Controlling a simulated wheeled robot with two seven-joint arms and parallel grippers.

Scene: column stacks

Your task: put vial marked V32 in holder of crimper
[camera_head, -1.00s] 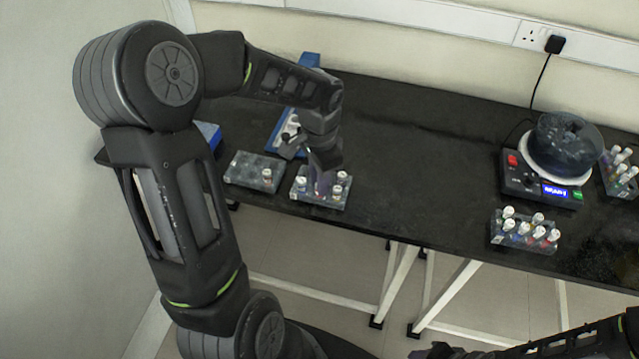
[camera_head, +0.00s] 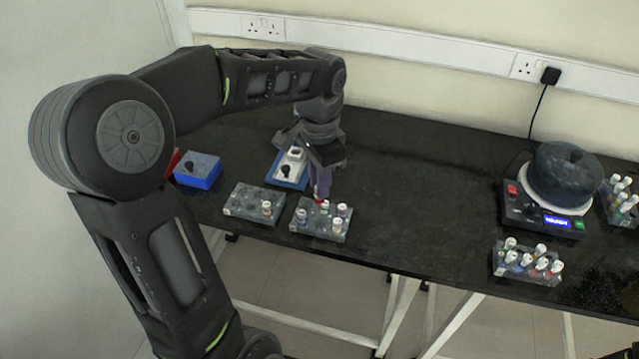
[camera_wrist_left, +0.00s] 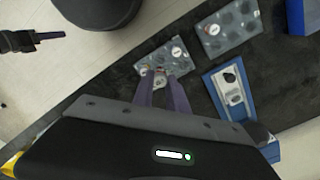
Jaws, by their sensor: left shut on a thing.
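My left gripper (camera_head: 321,193) points down over the front right vial rack (camera_head: 318,224), shut on a vial (camera_wrist_left: 160,77) that is mostly hidden between the fingers. The fingertips (camera_wrist_left: 162,84) are close above the rack; I cannot tell whether the vial is clear of its hole. No label is readable, so V32 cannot be confirmed. The crimper (camera_head: 291,168), a grey-white device on a blue base, stands behind the racks, left of the gripper. It also shows in the left wrist view (camera_wrist_left: 232,92). A dark part at that view's left edge looks like my right gripper (camera_wrist_left: 50,36); its jaws are unclear.
A blue box (camera_head: 198,171) is at far left. A centrifuge-like device (camera_head: 563,180) and more vial racks (camera_head: 527,264) stand at right. The middle of the black table is clear.

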